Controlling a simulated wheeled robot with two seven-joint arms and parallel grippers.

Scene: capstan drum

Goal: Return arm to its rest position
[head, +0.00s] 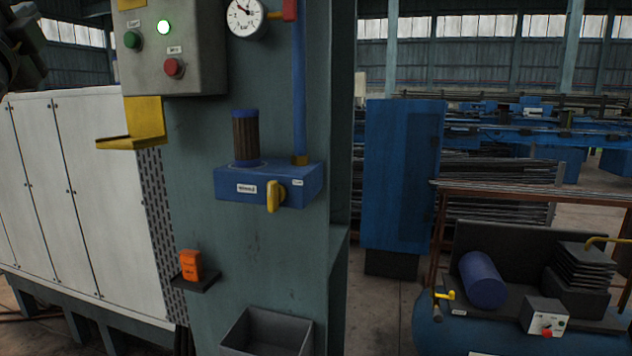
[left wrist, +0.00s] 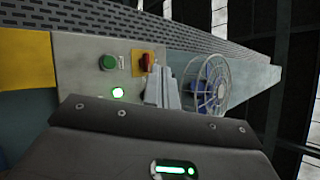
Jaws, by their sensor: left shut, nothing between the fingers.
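My left gripper (head: 22,45) shows as a dark shape at the top left corner of the head view, cut off by the edge. It is left of the grey control box (head: 175,45) and apart from it. In the left wrist view its pale grey fingers (left wrist: 162,90) are together with nothing between them. They point toward the control panel, with the green button (left wrist: 108,62), the lit green lamp (left wrist: 118,93) and a red-orange switch (left wrist: 145,62) close by in the picture. My right gripper is not in view.
On the green column (head: 330,130) are a gauge (head: 245,17), a yellow bracket (head: 140,122), a blue block (head: 290,182) with a yellow lever (head: 272,195), and an orange item (head: 190,265) on a small shelf. A grey bin (head: 265,330) is below. A compressor (head: 520,290) stands right.

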